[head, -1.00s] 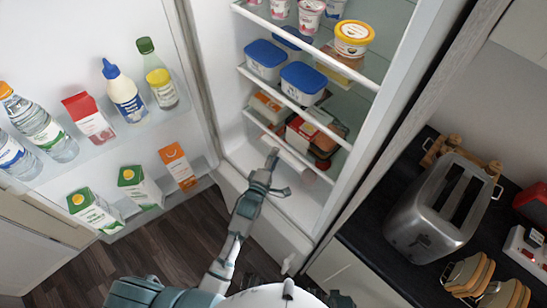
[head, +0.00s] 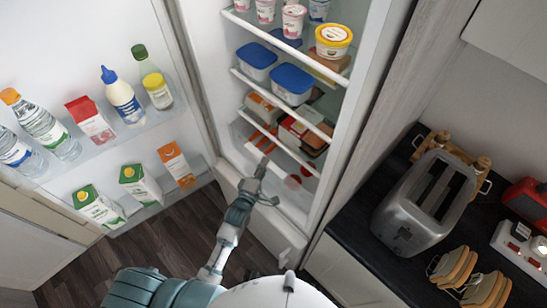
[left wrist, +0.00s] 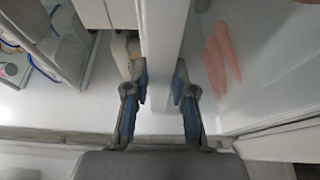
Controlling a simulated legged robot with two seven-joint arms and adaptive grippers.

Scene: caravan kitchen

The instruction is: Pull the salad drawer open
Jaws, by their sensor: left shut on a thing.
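The salad drawer (head: 294,196) is at the bottom of the open fridge, below the lowest shelf. In the left wrist view its pale front edge (left wrist: 163,35) runs between my fingers, with orange carrots (left wrist: 222,55) to its right. Red items show faintly in the drawer in the head view. My left gripper (head: 262,166) is at the drawer's front edge and shut on it, one finger on each side (left wrist: 160,85). The gripper hides part of the edge in the head view. My right gripper is not in view.
The fridge door (head: 205,150) stands open on the left, with bottles and cartons on its racks. Shelves above the drawer hold blue-lidded tubs (head: 292,84) and packets. A counter with a toaster (head: 425,200) is on the right. Dark floor (head: 160,225) lies in front.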

